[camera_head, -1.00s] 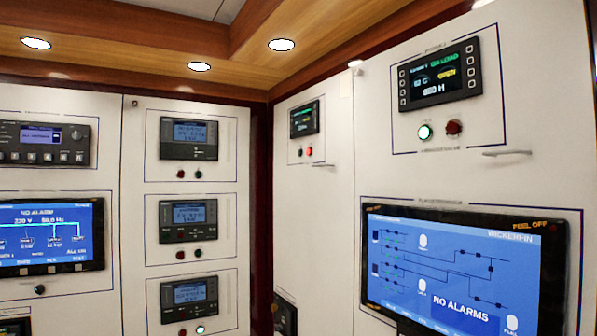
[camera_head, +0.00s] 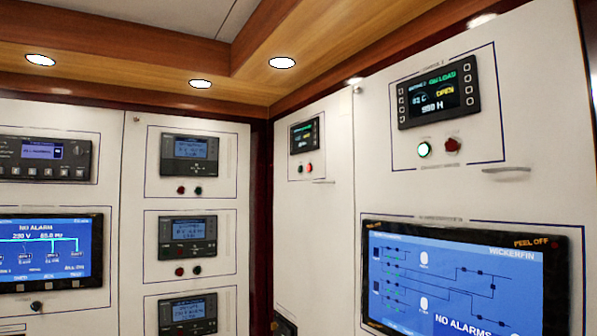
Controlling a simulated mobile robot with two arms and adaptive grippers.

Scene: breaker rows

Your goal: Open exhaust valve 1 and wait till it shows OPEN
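A near controller screen (camera_head: 438,92) on the right wall reads "ON LOAD", a yellow "OPEN" and about "980 H". Below it are a lit green button (camera_head: 424,149) and a dark red button (camera_head: 452,145). A smaller, farther screen (camera_head: 304,135) of similar make shows green text, too small to read. Below it are a green button (camera_head: 299,169) that looks lit and a red button (camera_head: 309,168). The labels above both screens are too blurred to tell which is exhaust valve 1. Neither gripper is in view.
A large blue screen (camera_head: 457,270) reading "NO ALARMS" sits low on the right wall. A handle (camera_head: 506,170) juts out above it. The left wall holds another blue screen (camera_head: 45,250) reading "NO ALARM" and several controllers (camera_head: 189,154).

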